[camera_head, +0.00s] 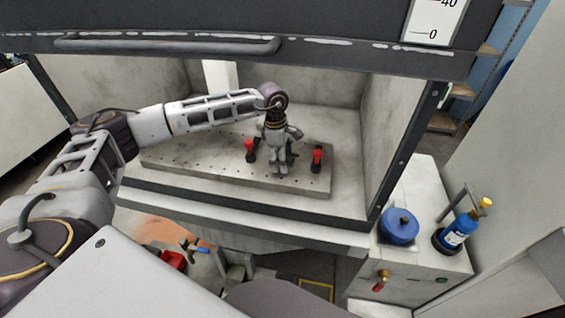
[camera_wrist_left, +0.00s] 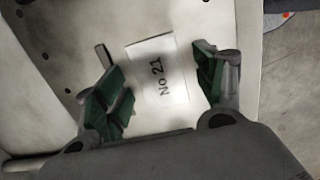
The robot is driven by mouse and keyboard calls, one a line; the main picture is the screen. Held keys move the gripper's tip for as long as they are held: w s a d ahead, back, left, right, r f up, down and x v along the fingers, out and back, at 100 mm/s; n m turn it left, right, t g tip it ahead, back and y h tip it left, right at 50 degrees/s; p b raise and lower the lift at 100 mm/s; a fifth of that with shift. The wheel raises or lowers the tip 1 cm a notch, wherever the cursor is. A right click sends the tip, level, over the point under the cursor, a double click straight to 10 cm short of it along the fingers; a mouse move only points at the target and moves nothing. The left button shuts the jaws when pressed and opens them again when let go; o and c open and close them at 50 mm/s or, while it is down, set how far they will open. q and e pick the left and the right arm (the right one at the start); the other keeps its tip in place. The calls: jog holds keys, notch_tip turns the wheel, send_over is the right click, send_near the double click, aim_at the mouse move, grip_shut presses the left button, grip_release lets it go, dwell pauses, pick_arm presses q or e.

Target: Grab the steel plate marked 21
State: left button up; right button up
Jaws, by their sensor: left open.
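A pale, flat rectangle marked "No 21" (camera_wrist_left: 163,70) shows in the left wrist view, on or just above a light surface with small holes. I cannot tell whether it is a thin plate or a label on a larger plate. My left gripper (camera_wrist_left: 157,86) is open, its green-padded fingers on either side of the marking, with no grip visible. In the head view the left gripper (camera_head: 279,172) points down over the perforated steel slab (camera_head: 200,160) and hides what lies under it. The right gripper is not in view.
Red-topped clamps stand left (camera_head: 250,150) and right (camera_head: 317,158) of the left gripper. The raised sash (camera_head: 300,55) hangs above the arm, and the enclosure's right wall (camera_head: 388,130) bounds the space. A blue round vessel (camera_head: 399,228) and blue bottle (camera_head: 453,235) stand outside, right.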

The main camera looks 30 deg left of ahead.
pick_arm(q)
jog(key=c, duration=1.5)
jog(key=shift+r, duration=0.15)
jog(key=shift+c, duration=0.2)
notch_tip(320, 180, up, 10)
jog(key=b, duration=0.1)
jog(key=shift+b, duration=0.4)
